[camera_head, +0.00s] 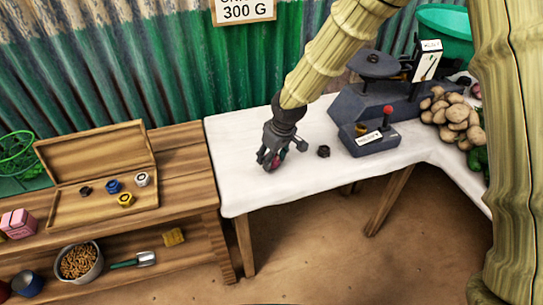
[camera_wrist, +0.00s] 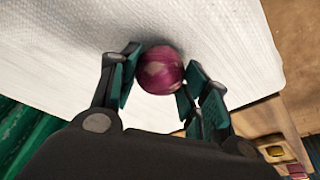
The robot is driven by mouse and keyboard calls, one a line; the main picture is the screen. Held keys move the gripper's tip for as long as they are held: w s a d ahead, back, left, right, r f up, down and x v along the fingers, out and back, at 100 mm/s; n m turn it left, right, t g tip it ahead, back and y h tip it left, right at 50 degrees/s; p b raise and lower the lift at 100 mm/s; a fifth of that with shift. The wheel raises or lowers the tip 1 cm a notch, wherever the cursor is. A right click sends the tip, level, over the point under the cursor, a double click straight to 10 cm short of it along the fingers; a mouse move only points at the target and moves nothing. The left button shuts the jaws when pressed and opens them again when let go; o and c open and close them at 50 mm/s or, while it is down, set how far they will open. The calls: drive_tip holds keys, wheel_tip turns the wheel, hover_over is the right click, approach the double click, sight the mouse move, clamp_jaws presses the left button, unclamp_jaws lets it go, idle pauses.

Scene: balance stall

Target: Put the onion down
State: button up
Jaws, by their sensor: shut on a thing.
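The onion (camera_wrist: 160,70) is round and purple-red with a paler patch. In the wrist view it sits between the two fingers of my gripper (camera_wrist: 160,88), which is shut on it. In the head view my gripper (camera_head: 272,161) is low over the left part of the white-covered table (camera_head: 240,130), and only a small bit of the onion shows between the fingers. A dark shadow lies close beside the onion on the cloth. I cannot tell whether the onion touches the cloth.
A small dark weight (camera_head: 323,151) lies right of my gripper. A balance scale (camera_head: 385,105) and a potato pile (camera_head: 456,118) stand further right. A wooden bench (camera_head: 180,165) with an open box of weights (camera_head: 95,165) adjoins on the left. The cloth's front left is clear.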

drive_tip(key=shift+f, duration=0.1)
drive_tip(key=o, duration=1)
drive_tip(key=shift+o, duration=0.2)
drive_tip(key=v, duration=1.2)
drive_tip(key=shift+d, duration=0.1)
